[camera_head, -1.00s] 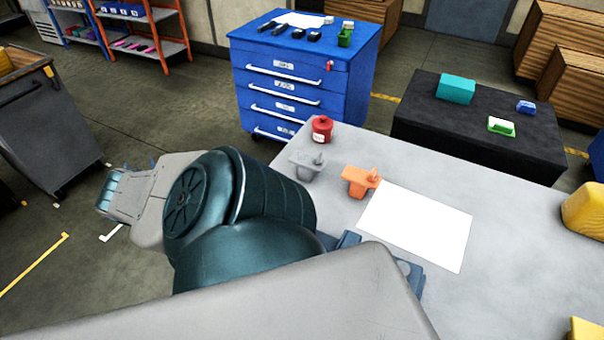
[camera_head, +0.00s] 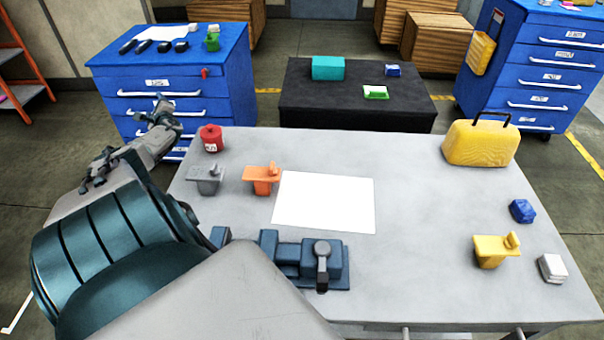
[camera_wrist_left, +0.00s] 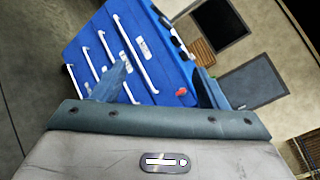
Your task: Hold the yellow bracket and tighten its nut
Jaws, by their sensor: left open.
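The yellow bracket (camera_head: 490,253) stands on the right part of the grey table, with a small yellow knob-like piece on top. I cannot make out a separate nut on it. My left gripper (camera_head: 166,108) is at the upper left, beyond the table's left edge and far from the bracket. It is open and empty. In the left wrist view its two blue fingers (camera_wrist_left: 162,84) stand apart, with a blue drawer cabinet behind them. My right gripper is not in view.
On the grey table (camera_head: 420,190) are a grey bracket (camera_head: 205,180), an orange bracket (camera_head: 262,179), a red canister (camera_head: 211,139), a white sheet (camera_head: 325,203), a dark blue vise (camera_head: 308,262), a yellow case (camera_head: 480,144), a blue block (camera_head: 522,211) and a white box (camera_head: 552,268).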

